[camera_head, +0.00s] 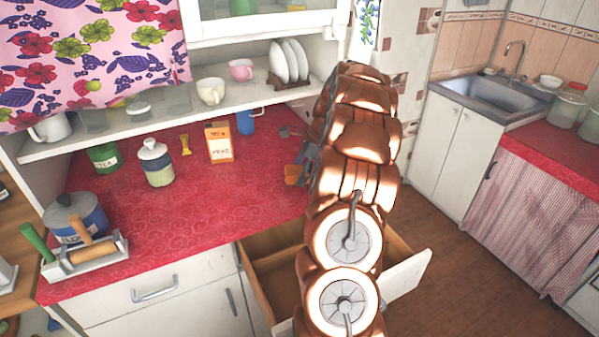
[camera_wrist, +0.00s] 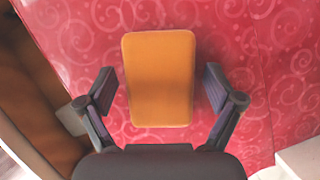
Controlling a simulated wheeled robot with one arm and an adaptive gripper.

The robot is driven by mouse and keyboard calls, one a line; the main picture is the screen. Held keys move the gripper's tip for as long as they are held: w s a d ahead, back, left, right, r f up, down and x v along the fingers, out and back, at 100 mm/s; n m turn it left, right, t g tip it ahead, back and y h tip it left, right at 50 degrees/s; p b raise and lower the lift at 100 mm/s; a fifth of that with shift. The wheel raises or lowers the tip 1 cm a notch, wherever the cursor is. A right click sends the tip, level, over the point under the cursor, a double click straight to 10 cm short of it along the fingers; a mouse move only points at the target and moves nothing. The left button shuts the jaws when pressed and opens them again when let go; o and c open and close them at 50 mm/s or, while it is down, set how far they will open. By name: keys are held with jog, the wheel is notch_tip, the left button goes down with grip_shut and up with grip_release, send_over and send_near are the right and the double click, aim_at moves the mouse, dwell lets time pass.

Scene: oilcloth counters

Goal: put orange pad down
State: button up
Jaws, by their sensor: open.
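The orange pad (camera_wrist: 160,60) is a flat rounded rectangle on the red patterned oilcloth (camera_wrist: 240,30) in the wrist view. In the head view a small part of the orange pad (camera_head: 292,174) shows at the counter's right end, partly hidden by my arm. My gripper (camera_wrist: 159,88) is open, with one finger on each side of the pad. A gap of red cloth shows between the pad and each finger. In the head view my gripper (camera_head: 297,155) is mostly hidden behind my arm.
An open drawer (camera_head: 408,273) juts out below the counter. On the counter stand an orange-and-white box (camera_head: 219,143), a blue mug (camera_head: 246,122), a lidded jar (camera_head: 155,163), a green tin (camera_head: 103,158) and a blue pot (camera_head: 75,216). The counter's front middle is clear.

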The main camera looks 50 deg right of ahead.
jog(key=b+v, duration=0.2)
jog(key=v, duration=0.8)
jog(key=shift+d+r, duration=0.2)
jog(key=shift+r, duration=0.1)
jog(key=shift+v, duration=0.75)
jog(key=shift+a, duration=0.1)
jog(key=s+a+r+n+g, duration=0.15)
jog(key=a+n, duration=0.55)
jog(key=a, duration=0.8)
jog(key=s+a+n+g, duration=0.2)
jog(key=a+n, duration=0.4)
jog(key=a, duration=0.8)
jog(key=s+a+f+n+h, duration=0.1)
jog(key=s+a+n, duration=0.3)
jog(key=s, duration=0.4)
jog(key=s+a+f+n+g+h, duration=0.1)
jog(key=s+a+f+n, duration=0.3)
jog(key=s, duration=0.3)
jog(key=s+a+f+n+h, duration=0.1)
jog(key=s+a+f+n, duration=0.2)
jog(key=s, duration=0.5)
jog(key=shift+s+a+f+n, duration=0.2)
jog(key=shift+s+a+n, duration=0.15)
jog(key=shift+a+n, duration=0.65)
